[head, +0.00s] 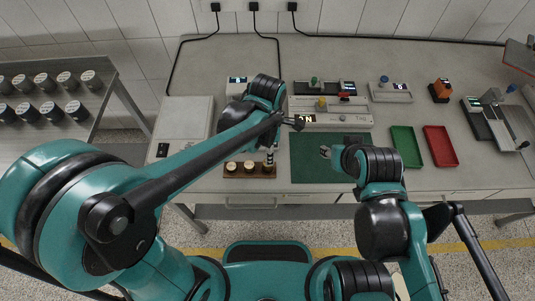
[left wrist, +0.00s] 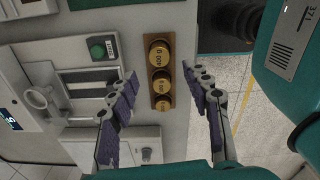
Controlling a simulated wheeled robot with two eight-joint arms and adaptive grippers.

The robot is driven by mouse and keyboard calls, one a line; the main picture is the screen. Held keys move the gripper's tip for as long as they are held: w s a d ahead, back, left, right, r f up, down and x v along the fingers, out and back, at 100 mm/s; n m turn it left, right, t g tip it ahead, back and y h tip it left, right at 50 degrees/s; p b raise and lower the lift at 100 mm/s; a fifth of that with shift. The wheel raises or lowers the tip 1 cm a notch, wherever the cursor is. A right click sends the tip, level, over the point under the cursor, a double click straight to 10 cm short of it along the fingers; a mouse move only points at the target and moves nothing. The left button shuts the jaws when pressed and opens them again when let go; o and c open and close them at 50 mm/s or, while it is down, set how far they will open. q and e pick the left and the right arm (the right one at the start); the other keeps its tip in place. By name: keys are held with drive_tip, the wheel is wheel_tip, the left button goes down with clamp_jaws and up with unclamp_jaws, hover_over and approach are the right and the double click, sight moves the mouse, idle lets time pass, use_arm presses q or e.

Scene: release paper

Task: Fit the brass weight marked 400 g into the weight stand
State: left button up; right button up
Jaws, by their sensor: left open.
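The brown wooden weight stand (head: 233,174) is on the table's front left part, and it shows below my left gripper in the left wrist view (left wrist: 173,65). Three round brass weights (left wrist: 159,54) (left wrist: 161,82) (left wrist: 162,105) sit in a row in it. Their dark marks are too small to read surely. My left gripper (left wrist: 162,75) is open and empty, its purple-padded fingers apart on either side of the stand. In the head view my left arm hides much of that gripper. My right gripper (head: 326,152) is over the green mat (head: 310,173); its finger opening is unclear.
A green tray (head: 407,147) and a red tray (head: 441,147) lie to the right. Grey devices (head: 340,115) stand behind the mat. A white box (head: 186,118) is at left. A side table (head: 75,90) with several lidded jars stands at far left.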

use_arm(q)
drive_tip(key=shift+r+p, duration=0.3)
drive_tip(key=shift+r, duration=1.3)
drive_tip(key=s+a+r+m+t, duration=0.2)
drive_tip(key=a+r+m+t, duration=0.1)
drive_tip(key=a+m, duration=0.6)
drive_tip(key=s+a+r+m+t, duration=0.3)
drive_tip(key=a+m+t, duration=0.1)
drive_tip(key=a+m, duration=0.4)
drive_tip(key=m, duration=0.2)
drive_tip(key=shift+a+m, duration=0.4)
drive_tip(key=shift+s, duration=0.1)
